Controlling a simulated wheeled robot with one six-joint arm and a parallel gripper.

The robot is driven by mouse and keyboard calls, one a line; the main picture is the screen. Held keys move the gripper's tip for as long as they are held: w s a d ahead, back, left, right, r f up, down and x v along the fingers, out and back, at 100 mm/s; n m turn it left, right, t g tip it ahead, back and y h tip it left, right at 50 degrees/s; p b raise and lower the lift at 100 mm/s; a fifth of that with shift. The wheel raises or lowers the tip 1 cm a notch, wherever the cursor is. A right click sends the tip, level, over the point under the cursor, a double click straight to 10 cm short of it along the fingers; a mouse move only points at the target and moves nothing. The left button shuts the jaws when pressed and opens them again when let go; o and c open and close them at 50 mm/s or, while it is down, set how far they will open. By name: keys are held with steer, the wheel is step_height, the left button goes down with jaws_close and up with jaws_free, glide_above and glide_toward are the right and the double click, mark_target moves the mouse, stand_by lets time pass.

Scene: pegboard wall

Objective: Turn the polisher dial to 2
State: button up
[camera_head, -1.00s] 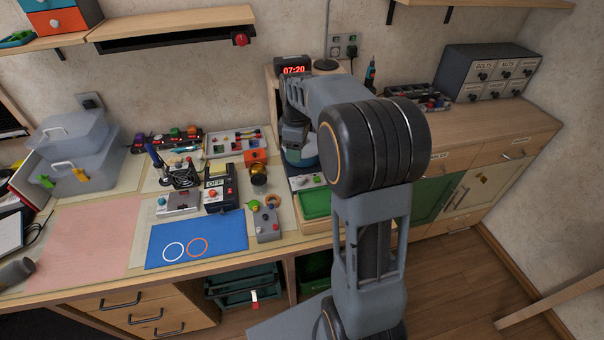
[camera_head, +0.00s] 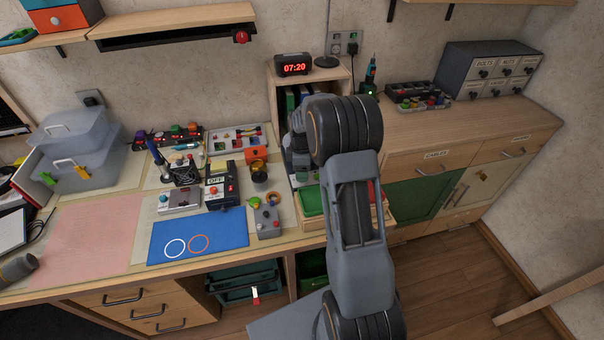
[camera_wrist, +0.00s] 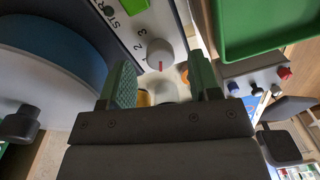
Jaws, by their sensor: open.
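The polisher dial (camera_wrist: 160,54) is a pale round knob on a white panel, with a red mark on its lower side in the wrist view. The digits 1, 2 and 3 are printed to its left and upper left; the red mark does not point at the 2. My gripper (camera_wrist: 159,66) is open, its green-padded fingers on either side of the view below the dial. The dial shows between and just beyond the fingertips; I see no contact. The polisher's blue and grey wheel (camera_wrist: 62,55) fills the left. In the head view my arm hides the dial and fingertips.
A green tray (camera_wrist: 258,28) lies close to the right of the dial; it also shows in the head view (camera_head: 313,201). A grey control box (camera_head: 267,221) and a blue mat (camera_head: 200,238) lie to the left. A clock (camera_head: 293,65) stands behind on a shelf unit.

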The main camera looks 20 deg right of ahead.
steer(key=shift+f, duration=1)
steer(key=c, duration=0.9)
